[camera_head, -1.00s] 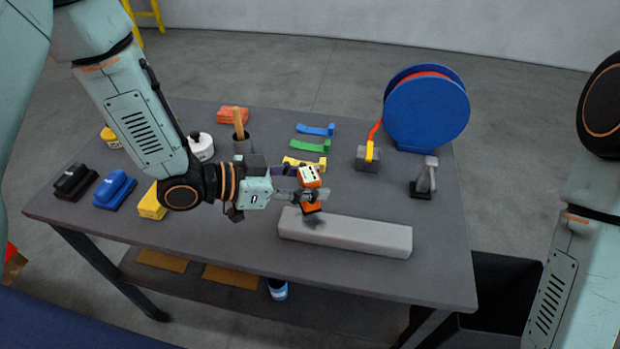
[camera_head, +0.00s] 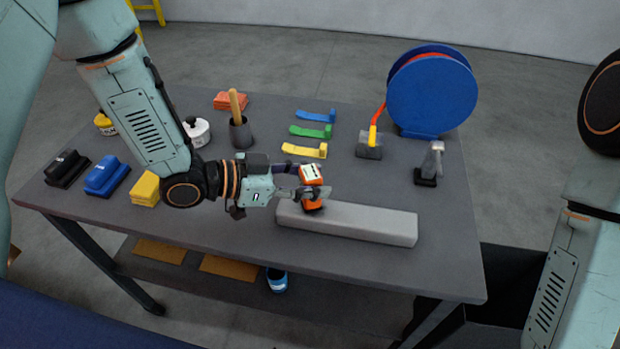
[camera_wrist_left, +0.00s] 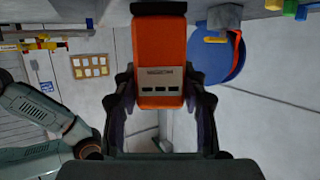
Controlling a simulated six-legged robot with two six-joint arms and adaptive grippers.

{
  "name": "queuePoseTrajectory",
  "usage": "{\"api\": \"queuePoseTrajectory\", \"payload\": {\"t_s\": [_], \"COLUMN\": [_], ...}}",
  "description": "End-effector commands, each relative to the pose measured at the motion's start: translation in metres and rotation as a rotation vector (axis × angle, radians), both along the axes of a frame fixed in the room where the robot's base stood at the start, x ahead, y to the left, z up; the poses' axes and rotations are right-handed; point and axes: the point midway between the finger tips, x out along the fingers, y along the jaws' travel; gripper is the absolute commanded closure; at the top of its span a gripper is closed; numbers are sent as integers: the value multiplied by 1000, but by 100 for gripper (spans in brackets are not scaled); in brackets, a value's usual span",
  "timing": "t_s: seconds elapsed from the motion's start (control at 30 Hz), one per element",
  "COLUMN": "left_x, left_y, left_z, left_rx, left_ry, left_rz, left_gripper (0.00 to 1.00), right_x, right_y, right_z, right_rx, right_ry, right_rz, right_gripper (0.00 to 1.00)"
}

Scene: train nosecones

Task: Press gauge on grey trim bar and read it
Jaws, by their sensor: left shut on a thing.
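The grey trim bar (camera_head: 365,224) lies along the front right of the table in the head view. My left gripper (camera_head: 310,188) is shut on the orange gauge (camera_head: 313,175) at the bar's left end. The gauge's lower end is at the bar's top; I cannot tell whether they touch. In the left wrist view the gauge (camera_wrist_left: 160,45) sits between the two fingers, with a pale label or display panel facing the camera; its text is too small to read. My right arm is at the right edge of the head view; its gripper is out of frame.
The dark table (camera_head: 230,245) also holds a blue reel (camera_head: 432,95), blue, green and yellow hooked pieces (camera_head: 305,150), a grey cup (camera_head: 240,135) with a wooden handle, and a grey clamp-like tool (camera_head: 430,163).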

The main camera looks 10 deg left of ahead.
Motion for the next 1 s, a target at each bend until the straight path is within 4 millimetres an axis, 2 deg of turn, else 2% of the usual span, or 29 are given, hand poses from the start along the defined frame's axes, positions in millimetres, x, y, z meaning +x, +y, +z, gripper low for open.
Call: {"api": "queuePoseTrajectory", "payload": {"t_s": [1.0], "left_x": [0], "left_y": [0], "left_z": [-9], "left_rx": [-1], "left_ry": [-1], "left_rz": [0], "left_gripper": [94], "right_x": [0], "right_y": [0], "right_z": [-6], "right_rx": [0], "right_ry": [0], "right_rz": [0], "right_gripper": [60]}}
